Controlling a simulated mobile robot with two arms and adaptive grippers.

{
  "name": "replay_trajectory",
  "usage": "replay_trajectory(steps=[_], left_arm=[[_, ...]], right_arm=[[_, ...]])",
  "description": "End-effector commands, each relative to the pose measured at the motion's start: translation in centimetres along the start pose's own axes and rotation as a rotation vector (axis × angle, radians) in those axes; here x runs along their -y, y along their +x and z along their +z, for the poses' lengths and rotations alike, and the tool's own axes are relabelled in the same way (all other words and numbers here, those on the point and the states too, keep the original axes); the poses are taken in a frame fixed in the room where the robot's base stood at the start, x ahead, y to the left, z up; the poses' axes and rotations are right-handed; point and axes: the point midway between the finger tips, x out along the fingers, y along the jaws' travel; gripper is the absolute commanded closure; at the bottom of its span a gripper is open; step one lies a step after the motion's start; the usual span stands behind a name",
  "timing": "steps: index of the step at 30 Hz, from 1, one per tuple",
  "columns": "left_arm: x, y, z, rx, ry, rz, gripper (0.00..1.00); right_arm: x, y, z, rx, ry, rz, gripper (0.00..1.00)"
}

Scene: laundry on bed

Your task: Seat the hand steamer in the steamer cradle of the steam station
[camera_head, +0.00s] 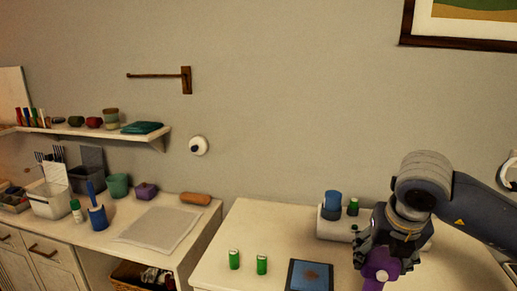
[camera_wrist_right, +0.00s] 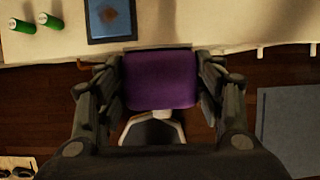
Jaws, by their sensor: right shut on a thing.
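My right gripper (camera_head: 378,250) is shut on a purple thing (camera_head: 380,268), which I take to be the hand steamer. In the right wrist view the purple body (camera_wrist_right: 160,80) sits between the two fingers of my right gripper (camera_wrist_right: 160,85). A pale piece with a dark face shows just below it. The gripper holds it over the front right of the white table. A white unit (camera_head: 328,228) with a blue cylinder (camera_head: 333,200) on it, likely the steam station, stands behind and left of the gripper. My arm hides part of it, and I cannot make out the cradle.
Another green can (camera_head: 353,206) stands by the unit. A cluttered counter (camera_head: 115,232) and shelf (camera_head: 85,130) are at left. The table's back left is clear.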

Motion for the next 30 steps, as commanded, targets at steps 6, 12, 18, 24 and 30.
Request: replay_trajectory(steps=[6,12,18,24,30], left_arm=[[0.1,0.0,-0.6,-0.01,0.0,-0.001,1.0],[0.0,0.0,-0.2,-0.003,0.0,0.0,1.0],[0.0,0.0,-0.1,-0.001,0.0,0.0,1.0],[0.0,0.0,0.3,0.005,0.0,0.0,1.0],[0.0,0.0,0.4,0.006,-0.001,0.0,1.0]], right_arm=[[0.0,0.2,-0.3,0.001,-0.053,0.023,1.0],[-0.1,0.6,-0.9,0.001,-0.146,0.062,1.0],[-0.3,1.2,-1.8,0.0,-0.28,0.117,1.0],[-0.4,1.9,-3.0,0.0,-0.476,0.199,1.0],[-0.7,2.9,-4.8,-0.002,-0.765,0.321,1.0]])
